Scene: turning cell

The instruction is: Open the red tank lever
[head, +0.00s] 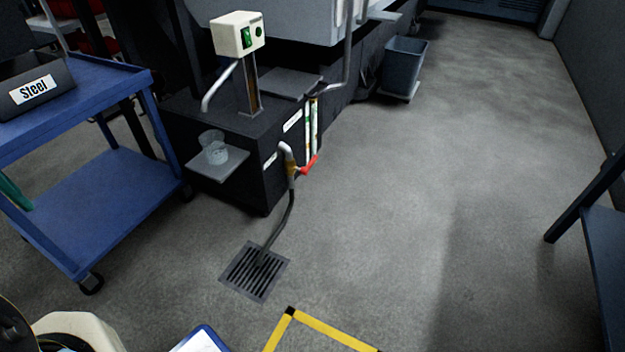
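The red lever (308,166) sits on a brass-coloured valve (292,169) at the front corner of a black tank (230,130). The lever points to the right, away from the pipe. A bent pale pipe (286,148) joins the valve from above, and a dark hose (283,218) runs from it down to a floor drain. My gripper is not clearly in view. A white rounded part at the lower left edge seems to be my own body.
A floor drain grate (255,272) lies before the tank. A small shelf (217,164) with clear cups juts from the tank. A blue cart (95,185) stands left. A grey bin (403,65) stands behind. Yellow floor tape (325,330) is in front. Floor right of the tank is clear.

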